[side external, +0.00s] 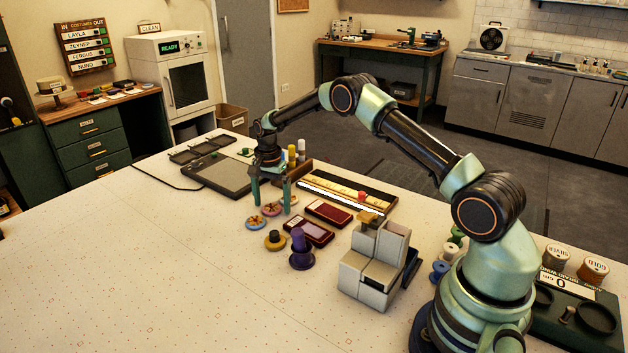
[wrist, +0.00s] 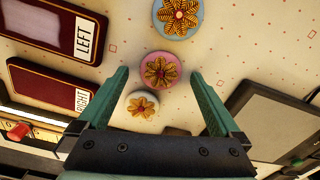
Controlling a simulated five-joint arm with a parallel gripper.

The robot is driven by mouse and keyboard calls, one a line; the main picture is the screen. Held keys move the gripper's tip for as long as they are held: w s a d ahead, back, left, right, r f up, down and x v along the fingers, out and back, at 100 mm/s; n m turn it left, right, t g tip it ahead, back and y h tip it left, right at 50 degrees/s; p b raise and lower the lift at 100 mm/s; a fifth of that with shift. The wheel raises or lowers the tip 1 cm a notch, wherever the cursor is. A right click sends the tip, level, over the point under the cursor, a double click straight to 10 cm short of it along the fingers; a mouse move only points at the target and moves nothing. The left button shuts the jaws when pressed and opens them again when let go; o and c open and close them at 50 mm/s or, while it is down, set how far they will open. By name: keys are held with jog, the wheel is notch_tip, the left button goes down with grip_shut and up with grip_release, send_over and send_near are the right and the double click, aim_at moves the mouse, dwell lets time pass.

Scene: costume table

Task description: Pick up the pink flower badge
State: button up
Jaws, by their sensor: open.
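The pink flower badge (side external: 271,209) is round with a gold flower and lies flat on the pale table. In the wrist view the pink flower badge (wrist: 161,70) shows between the tips of my gripper (wrist: 160,80). My gripper (side external: 270,201) is open and empty, pointing down above the badges. A blue flower badge (wrist: 178,17) lies beyond the pink one, and a white flower badge (wrist: 142,105) lies nearer the gripper's palm. The blue badge (side external: 256,223) also shows in the side view.
Dark red cases marked LEFT (wrist: 55,32) and RIGHT (wrist: 50,88) lie to one side, a grey flat pad (side external: 218,173) to the other. The table's front left is clear.

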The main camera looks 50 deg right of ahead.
jog(key=c, duration=1.4)
